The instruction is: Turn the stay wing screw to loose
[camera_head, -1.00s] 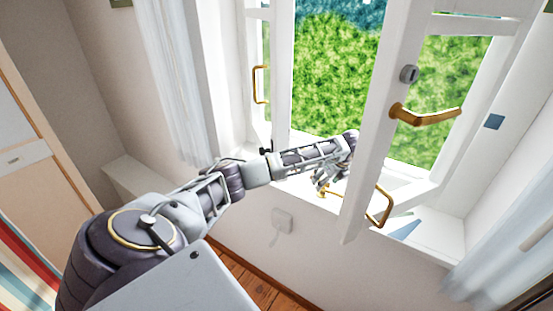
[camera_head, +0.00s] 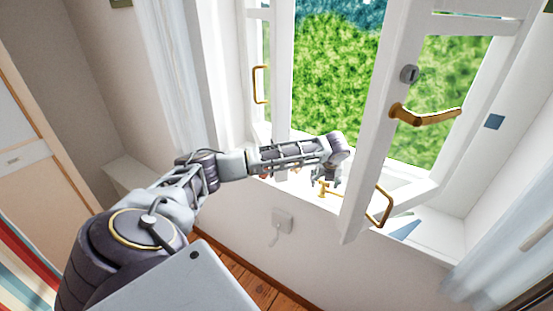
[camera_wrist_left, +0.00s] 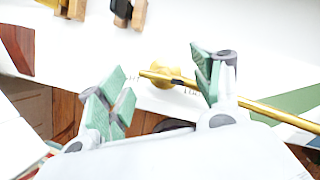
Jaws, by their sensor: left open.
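The brass stay wing screw (camera_head: 323,188) sits on the white window sill (camera_head: 300,193), just by my left gripper (camera_head: 326,181). In the left wrist view the wing screw (camera_wrist_left: 167,74) is a small golden knob on a white surface with partly hidden lettering beside it. A brass stay rod (camera_wrist_left: 270,112) runs from behind the right finger to the right edge. My left gripper (camera_wrist_left: 160,90) is open, its green-padded fingers on either side of the screw in that picture. I see no contact; the depth gap cannot be told. My right gripper is not in view.
The open white casement (camera_head: 372,150) with a brass handle (camera_head: 425,116) stands just right of my gripper. A brass pull (camera_head: 382,207) sticks out from its lower part.

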